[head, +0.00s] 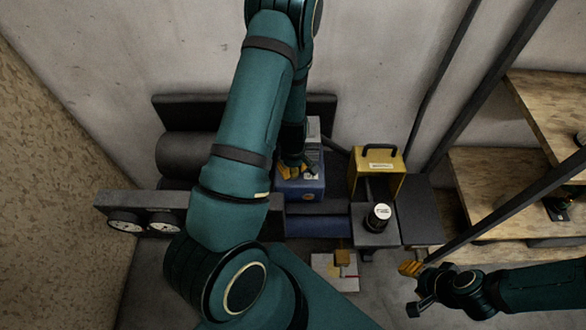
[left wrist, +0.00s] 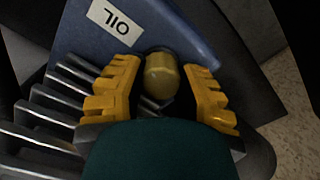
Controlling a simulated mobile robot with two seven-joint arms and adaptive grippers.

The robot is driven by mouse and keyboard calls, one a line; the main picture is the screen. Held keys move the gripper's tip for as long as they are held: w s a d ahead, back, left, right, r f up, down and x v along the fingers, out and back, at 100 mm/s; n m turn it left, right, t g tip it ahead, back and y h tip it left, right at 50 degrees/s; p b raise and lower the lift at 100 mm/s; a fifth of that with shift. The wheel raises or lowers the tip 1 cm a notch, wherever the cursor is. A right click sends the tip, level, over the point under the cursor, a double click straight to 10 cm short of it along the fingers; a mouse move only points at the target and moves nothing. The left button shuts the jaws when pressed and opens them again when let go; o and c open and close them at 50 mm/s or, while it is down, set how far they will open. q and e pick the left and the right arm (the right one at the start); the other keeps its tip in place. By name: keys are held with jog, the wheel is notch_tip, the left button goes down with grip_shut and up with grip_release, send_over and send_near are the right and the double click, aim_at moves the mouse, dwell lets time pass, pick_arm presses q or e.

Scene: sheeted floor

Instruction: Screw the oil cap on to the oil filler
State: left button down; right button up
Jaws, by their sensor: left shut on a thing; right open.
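My left gripper (head: 294,171) reaches down over the blue engine block (head: 302,188) in the middle of the head view. In the left wrist view its two yellow fingers stand either side of the rounded yellow oil cap (left wrist: 161,74), and it is shut on the cap. The cap is at the blue surface beside a white label reading OIL (left wrist: 115,20). The oil filler is hidden under the cap and fingers, so I cannot tell whether the cap is seated. My right gripper (head: 414,278) is open and empty at the lower right, away from the engine.
A yellow box with a black handle (head: 377,172) and a black canister with a white top (head: 379,217) stand right of the engine. A pale box (head: 335,272) is in front. Two gauges (head: 144,223) sit left. Wooden shelves (head: 490,180) with dark posts stand right.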

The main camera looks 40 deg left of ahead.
pick_arm(q)
jog(key=m, duration=0.6)
jog(key=shift+m+b, duration=0.3)
jog(key=m, duration=0.7)
jog(key=shift+b, duration=0.3)
jog(key=c, duration=0.7)
grip_release()
jog(key=shift+c, duration=0.7)
